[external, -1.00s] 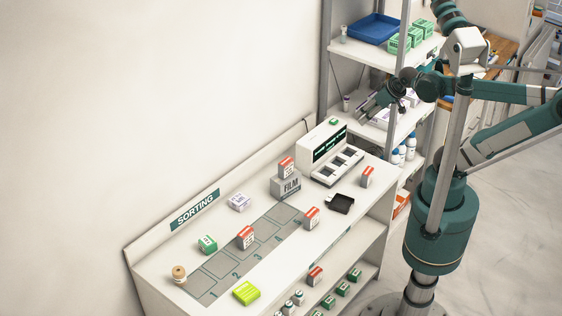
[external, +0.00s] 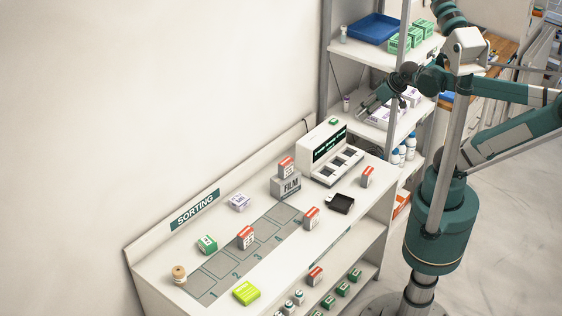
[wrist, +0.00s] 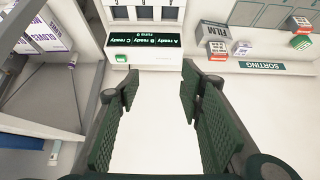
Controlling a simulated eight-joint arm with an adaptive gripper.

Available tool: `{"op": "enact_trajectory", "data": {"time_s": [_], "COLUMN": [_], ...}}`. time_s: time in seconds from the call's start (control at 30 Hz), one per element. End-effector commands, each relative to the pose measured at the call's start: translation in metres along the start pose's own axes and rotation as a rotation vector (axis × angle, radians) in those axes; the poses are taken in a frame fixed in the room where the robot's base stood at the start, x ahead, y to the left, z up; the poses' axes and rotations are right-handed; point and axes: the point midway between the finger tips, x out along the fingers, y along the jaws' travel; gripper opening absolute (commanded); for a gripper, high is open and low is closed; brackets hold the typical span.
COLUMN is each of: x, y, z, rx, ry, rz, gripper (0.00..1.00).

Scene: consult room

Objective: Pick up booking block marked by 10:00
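Several white blocks with red tops stand around the sorting counter: one on the grey FILM box (external: 287,166), one near the right end (external: 367,177), one by the numbered strip's edge (external: 311,218), one on the strip (external: 246,237) and one on the shelf below (external: 315,276). Their small print is unreadable, so I cannot tell which is marked 10:00. My gripper (external: 361,109) is high beside the shelving, beyond the counter's right end and apart from the blocks. In the wrist view my gripper (wrist: 157,88) is open, with nothing between its fingers.
A white machine (external: 328,150) with a dark display and slots stands at the counter's back right, a black tray (external: 341,204) before it. The FILM box (external: 285,188), a green block (external: 207,244), a lime box (external: 246,292) and a spool (external: 179,274) stand around the strip. Shelving flanks my gripper.

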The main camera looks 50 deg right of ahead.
Motion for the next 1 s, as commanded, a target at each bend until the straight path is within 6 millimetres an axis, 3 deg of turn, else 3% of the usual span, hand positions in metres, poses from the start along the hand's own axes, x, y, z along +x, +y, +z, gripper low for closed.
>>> {"op": "enact_trajectory", "data": {"time_s": [0.23, 0.67, 1.0], "x": [-0.021, 0.008, 0.024], "y": [0.0, 0.011, 0.038], "z": [-0.015, 0.021, 0.042], "rx": [0.002, 0.112, 0.297], "ry": [-0.005, -0.15, -0.221], "rz": [0.002, 0.142, 0.438], "gripper": [0.38, 0.38, 0.38]}}
